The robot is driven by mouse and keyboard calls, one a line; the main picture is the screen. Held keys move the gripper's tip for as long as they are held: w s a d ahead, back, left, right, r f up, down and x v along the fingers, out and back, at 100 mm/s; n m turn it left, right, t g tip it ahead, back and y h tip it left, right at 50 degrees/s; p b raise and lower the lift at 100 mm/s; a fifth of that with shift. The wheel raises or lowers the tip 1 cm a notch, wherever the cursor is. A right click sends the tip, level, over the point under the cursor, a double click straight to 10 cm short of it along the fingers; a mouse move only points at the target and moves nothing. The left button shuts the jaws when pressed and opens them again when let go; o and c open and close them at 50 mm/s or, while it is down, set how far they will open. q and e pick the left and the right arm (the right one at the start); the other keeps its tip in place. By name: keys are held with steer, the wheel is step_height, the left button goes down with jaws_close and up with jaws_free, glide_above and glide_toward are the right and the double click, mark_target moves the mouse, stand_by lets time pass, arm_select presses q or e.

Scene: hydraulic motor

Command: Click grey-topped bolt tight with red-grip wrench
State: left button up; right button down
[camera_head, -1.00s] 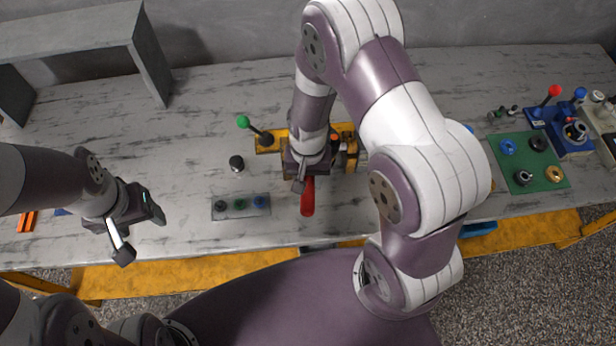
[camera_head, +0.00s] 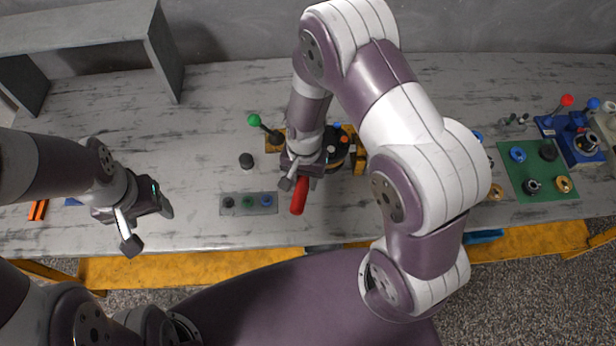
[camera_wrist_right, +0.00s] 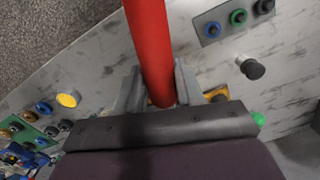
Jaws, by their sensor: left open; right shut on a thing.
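The red-grip wrench (camera_head: 299,196) shows as a red handle under my right gripper (camera_head: 300,178), pointing toward the table's front edge. In the right wrist view the red handle (camera_wrist_right: 150,50) lies between the two fingers of the gripper (camera_wrist_right: 160,90), which is shut on it. The wrench's head is hidden. The yellow-based motor fixture (camera_head: 275,140) is beneath and behind the right wrist, largely covered by it. I cannot make out the grey-topped bolt. My left gripper (camera_head: 148,222) is open and empty above the left part of the table.
A grey plate (camera_head: 238,212) with black, green and blue parts lies left of the wrench. A black knob (camera_head: 246,160) stands behind it. A green mat (camera_head: 534,183) with rings and blue fixtures (camera_head: 572,137) are at the right. A grey shelf (camera_head: 80,30) stands back left.

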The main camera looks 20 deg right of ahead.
steer(key=shift+a, duration=0.2)
steer(key=shift+w, duration=0.1)
steer(key=w+a+m+p, duration=0.1)
steer(key=w+a+m, duration=0.1)
steer(key=shift+w+a+m, duration=0.15)
steer(key=shift+a+m, duration=0.15)
steer(key=shift+a, duration=0.1)
stand_by(0.8)
steer(key=shift+w+a, duration=0.1)
steer(key=shift+w+a+r+m+p, duration=0.1)
steer(key=shift+w+a+m+p, duration=0.55)
steer(key=shift+w+a+m, duration=0.6)
steer(key=shift+w+d, duration=0.1)
steer(key=shift+w, duration=0.05)
stand_by(0.4)
stand_by(0.4)
steer(key=shift+s+r+p, duration=0.1)
steer(key=shift+s+p, duration=0.1)
steer(key=shift+p, duration=0.1)
